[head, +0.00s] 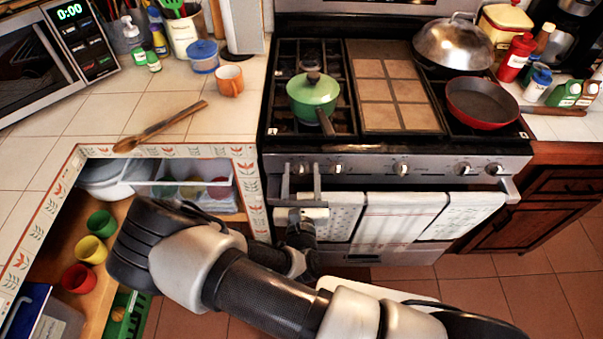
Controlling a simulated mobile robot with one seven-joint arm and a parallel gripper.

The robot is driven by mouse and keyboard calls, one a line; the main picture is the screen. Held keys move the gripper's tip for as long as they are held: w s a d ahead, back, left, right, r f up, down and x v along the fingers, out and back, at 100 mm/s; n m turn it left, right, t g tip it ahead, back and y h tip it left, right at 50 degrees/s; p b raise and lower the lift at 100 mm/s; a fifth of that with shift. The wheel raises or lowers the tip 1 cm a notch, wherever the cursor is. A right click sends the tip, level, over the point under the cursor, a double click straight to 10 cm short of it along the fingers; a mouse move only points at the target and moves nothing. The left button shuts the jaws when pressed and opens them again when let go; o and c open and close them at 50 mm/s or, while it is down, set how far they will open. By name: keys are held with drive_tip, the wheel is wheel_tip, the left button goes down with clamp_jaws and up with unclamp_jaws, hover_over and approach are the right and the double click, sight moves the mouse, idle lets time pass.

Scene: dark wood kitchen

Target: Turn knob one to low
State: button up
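The stove (430,160) has a row of several knobs along its front panel. The leftmost knob (299,169) is partly framed by the fingers of my gripper (301,168). The two fingers point up and away toward the panel, one on each side of that knob in the picture, with a gap between them. My gripper is open and holds nothing visible. I cannot tell whether the fingers touch the knob or how it is turned. Another knob (337,169) is just right of the gripper, and further knobs (401,169) lie to the right.
A green lidded pot (312,98) stands on the left burners and a dark red pan (482,103) on the right. Towels (400,215) hang on the oven handle below the knobs. A tiled counter (200,125) with a wooden spoon (160,127) and open shelves is at left.

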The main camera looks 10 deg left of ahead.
drive_tip(key=c, duration=0.8)
